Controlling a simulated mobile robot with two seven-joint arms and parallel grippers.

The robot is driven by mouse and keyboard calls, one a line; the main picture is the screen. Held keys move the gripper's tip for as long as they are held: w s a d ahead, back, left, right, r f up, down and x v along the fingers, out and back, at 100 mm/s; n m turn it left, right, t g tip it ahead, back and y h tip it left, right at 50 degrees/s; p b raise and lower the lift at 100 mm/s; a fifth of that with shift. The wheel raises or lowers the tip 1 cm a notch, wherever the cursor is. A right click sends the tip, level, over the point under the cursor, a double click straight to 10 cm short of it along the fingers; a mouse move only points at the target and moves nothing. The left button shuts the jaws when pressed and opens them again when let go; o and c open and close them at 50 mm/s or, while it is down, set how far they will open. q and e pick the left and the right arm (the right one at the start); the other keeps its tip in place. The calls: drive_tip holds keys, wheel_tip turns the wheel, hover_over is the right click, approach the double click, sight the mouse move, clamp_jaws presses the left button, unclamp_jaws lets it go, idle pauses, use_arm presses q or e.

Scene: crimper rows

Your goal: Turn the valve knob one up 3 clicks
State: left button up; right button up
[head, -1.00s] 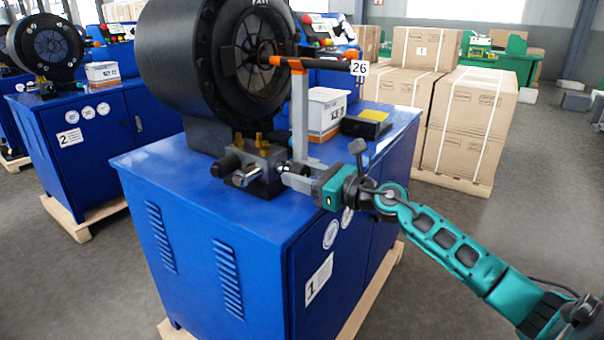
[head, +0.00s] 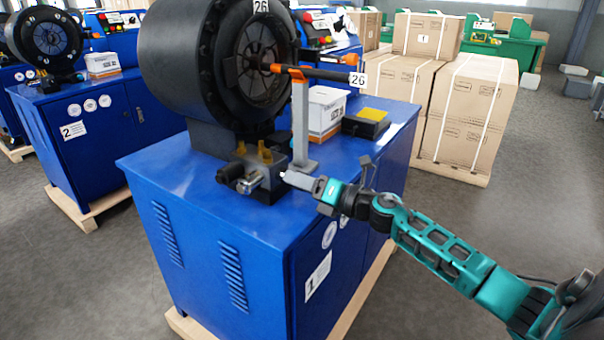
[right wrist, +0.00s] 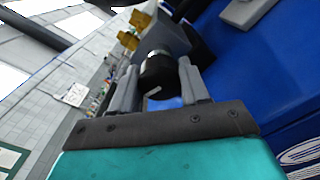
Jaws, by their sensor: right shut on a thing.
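The machine's blue cabinet (head: 190,190) with label 1 carries a grey valve block (head: 270,170) with two brass fittings on top. My right gripper (head: 288,177) reaches the block from the right. In the right wrist view the black valve knob (right wrist: 157,75), with a pale pointer line, sits between the two grey fingers, and the gripper (right wrist: 160,88) is shut on it. In the head view the fingers hide most of this knob. A black cylinder (head: 228,171) and a chrome part (head: 249,185) stick out of the block's left front. My left gripper is not in view.
The big black crimper head (head: 190,65) stands behind the block. A grey post (head: 300,120) with an orange-tipped rod rises close behind my gripper. A white box (head: 325,112) and a yellow-topped black tray (head: 367,122) stand further back.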

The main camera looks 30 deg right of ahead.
drive_tip(key=shift+r+m+p, duration=0.15)
drive_tip(key=shift+m+p, duration=0.6)
drive_tip(key=shift+m, duration=0.45)
drive_tip(key=shift+m+p, duration=0.5)
drive_tip(key=shift+m, duration=0.4)
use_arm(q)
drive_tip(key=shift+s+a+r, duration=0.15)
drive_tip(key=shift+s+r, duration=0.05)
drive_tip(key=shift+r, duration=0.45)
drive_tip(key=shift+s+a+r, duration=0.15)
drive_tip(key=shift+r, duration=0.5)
use_arm(e)
drive_tip(key=shift+m, duration=0.4)
drive_tip(key=shift+a, duration=0.1)
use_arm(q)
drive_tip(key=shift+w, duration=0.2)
use_arm(e)
drive_tip(key=o, duration=1)
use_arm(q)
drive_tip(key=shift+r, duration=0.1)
use_arm(e)
drive_tip(key=shift+o, duration=0.2)
